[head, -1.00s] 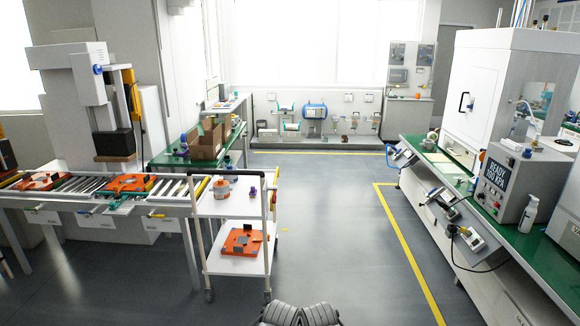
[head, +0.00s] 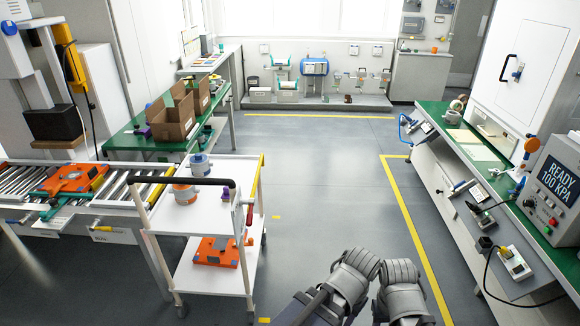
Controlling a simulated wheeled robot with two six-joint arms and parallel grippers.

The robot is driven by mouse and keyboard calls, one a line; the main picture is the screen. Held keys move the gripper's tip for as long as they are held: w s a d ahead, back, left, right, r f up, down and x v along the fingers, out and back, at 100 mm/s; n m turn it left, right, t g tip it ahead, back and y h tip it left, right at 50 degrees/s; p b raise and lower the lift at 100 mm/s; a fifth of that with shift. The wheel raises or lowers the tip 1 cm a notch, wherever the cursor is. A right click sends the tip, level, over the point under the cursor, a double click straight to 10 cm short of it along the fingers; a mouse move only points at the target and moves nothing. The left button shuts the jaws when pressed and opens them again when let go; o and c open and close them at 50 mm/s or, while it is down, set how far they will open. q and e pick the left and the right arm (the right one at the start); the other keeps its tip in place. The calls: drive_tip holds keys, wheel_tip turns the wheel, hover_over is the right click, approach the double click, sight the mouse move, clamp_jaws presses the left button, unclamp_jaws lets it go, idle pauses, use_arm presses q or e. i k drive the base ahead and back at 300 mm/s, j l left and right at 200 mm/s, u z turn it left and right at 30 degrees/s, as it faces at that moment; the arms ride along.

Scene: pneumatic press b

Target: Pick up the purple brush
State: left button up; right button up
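A small purple item (head: 226,194) stands on the white cart's top shelf, near its right side. A second purple item (head: 143,131) lies at the left end of the green workbench. Both are too small for me to tell which is the brush. Two grey ribbed parts of my own arms show at the bottom centre of the head view. No gripper fingers show, so I cannot see what either gripper holds.
The white cart (head: 215,170) has a dark handle, an orange-and-grey pot (head: 183,190) and a blue-and-white pot (head: 199,165). An orange part (head: 217,251) sits on its lower shelf. A roller conveyor (head: 120,190) is left; a green bench (head: 520,215) is right. The middle floor is clear.

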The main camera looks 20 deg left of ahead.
sight(225, 197)
drive_tip(key=i+l+z, duration=0.15)
drive_tip(key=i, duration=1.5)
drive_tip(key=i+u, duration=0.3)
drive_tip(key=u, duration=0.15)
drive_tip(key=i+u, duration=0.45)
drive_tip(key=i+l+u, duration=0.15)
drive_tip(key=u, duration=0.25)
drive_tip(key=i+u, duration=0.25)
drive_tip(key=u, duration=0.2)
drive_tip(key=i+u, duration=0.25)
drive_tip(key=u, duration=0.2)
drive_tip(key=i+l+u, duration=0.15)
drive_tip(key=u, duration=0.3)
drive_tip(key=i, duration=0.05)
